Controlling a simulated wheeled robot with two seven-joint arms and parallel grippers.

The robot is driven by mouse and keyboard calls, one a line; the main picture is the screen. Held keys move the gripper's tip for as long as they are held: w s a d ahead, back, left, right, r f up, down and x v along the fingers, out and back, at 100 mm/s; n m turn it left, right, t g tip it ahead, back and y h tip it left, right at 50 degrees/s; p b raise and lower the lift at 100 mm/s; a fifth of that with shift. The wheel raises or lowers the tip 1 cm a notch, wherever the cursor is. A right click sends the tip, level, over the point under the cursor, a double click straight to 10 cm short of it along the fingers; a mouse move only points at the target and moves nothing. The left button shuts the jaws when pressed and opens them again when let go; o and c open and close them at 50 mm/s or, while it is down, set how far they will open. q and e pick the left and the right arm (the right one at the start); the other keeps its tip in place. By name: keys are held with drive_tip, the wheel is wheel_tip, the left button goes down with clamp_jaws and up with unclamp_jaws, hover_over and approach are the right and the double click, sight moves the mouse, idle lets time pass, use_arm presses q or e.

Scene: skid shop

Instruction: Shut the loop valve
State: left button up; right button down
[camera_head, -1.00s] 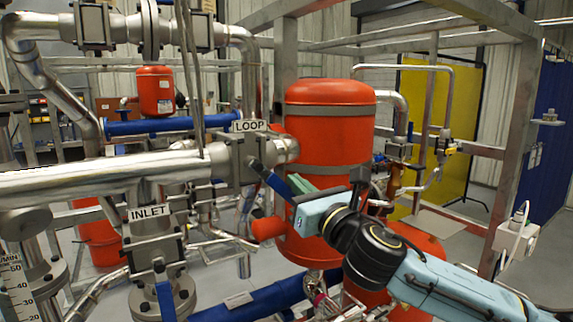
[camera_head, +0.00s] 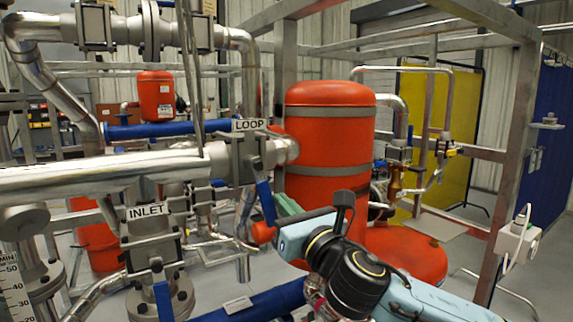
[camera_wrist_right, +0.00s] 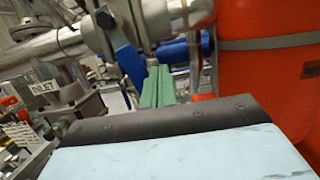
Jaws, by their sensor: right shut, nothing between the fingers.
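The loop valve (camera_head: 240,158) is a grey metal body on the large pipe, below a white LOOP label (camera_head: 249,125). Its blue lever (camera_head: 265,200) hangs nearly straight down, tilted slightly to the right. In the wrist view the lever (camera_wrist_right: 131,70) is just left of my fingers. My right gripper (camera_head: 284,204) has green fingers, shut and empty, right beside the lever's lower part. They look close against its right side; I cannot tell for sure whether they touch. My right gripper also shows in the wrist view (camera_wrist_right: 157,85). My left gripper is out of view.
The inlet valve (camera_head: 150,250), labelled INLET, is at the lower left with its own blue lever (camera_head: 163,302) pointing down. A tall red tank (camera_head: 328,140) stands just behind and right of my gripper. A blue pipe (camera_head: 265,304) runs below.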

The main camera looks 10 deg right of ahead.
drive_tip(key=s+d+p, duration=0.1)
drive_tip(key=s+d, duration=0.3)
drive_tip(key=s, duration=0.5)
drive_tip(key=shift+d+f+p, duration=0.15)
drive_tip(key=shift+f+p, duration=0.15)
idle(0.6)
